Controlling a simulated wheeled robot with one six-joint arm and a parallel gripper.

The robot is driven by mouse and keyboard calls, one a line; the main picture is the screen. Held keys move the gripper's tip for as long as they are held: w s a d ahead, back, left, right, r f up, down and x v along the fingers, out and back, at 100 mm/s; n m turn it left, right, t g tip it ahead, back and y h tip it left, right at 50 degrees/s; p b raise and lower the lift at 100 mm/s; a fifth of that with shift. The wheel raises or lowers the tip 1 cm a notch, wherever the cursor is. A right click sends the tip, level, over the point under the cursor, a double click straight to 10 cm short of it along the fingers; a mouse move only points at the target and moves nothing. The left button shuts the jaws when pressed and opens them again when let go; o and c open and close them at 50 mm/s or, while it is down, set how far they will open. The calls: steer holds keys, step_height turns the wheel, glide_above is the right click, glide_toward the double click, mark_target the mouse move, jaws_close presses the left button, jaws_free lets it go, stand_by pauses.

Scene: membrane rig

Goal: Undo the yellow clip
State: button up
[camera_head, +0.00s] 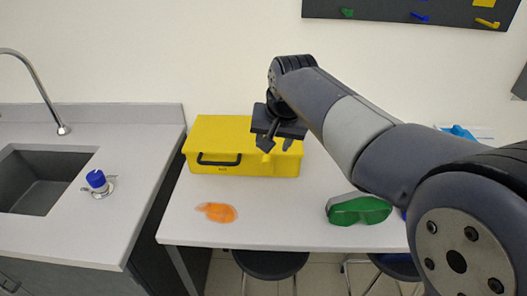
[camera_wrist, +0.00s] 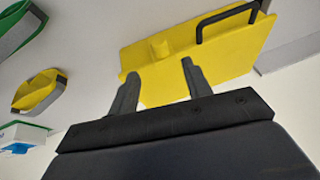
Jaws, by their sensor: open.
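A yellow case (camera_head: 218,135) with a black handle lies on the white table and also fills the upper right of the wrist view (camera_wrist: 238,48). A small yellow block, apparently the yellow clip (camera_wrist: 158,47), stands out from the case's front beside the handle (camera_wrist: 228,14). My gripper (camera_head: 276,144) is in front of the right part of the case in the head view. In the wrist view my gripper (camera_wrist: 160,72) is open and empty, with the clip just beyond and between its fingertips. I cannot tell whether they touch. In the head view my gripper partly hides the clip.
An orange item (camera_head: 216,212) and green goggles (camera_head: 358,209) lie on the table's front part. Yellow goggles (camera_wrist: 38,92) show in the wrist view. A sink (camera_head: 42,180) and a blue-topped valve (camera_head: 97,180) are left. A dark tool board (camera_head: 410,12) hangs above.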

mark_target(267, 162)
steer(key=x, duration=1)
steer(key=shift+s+f, duration=0.1)
steer(key=shift+f, duration=0.05)
steer(key=shift+d, duration=0.1)
jaws_close()
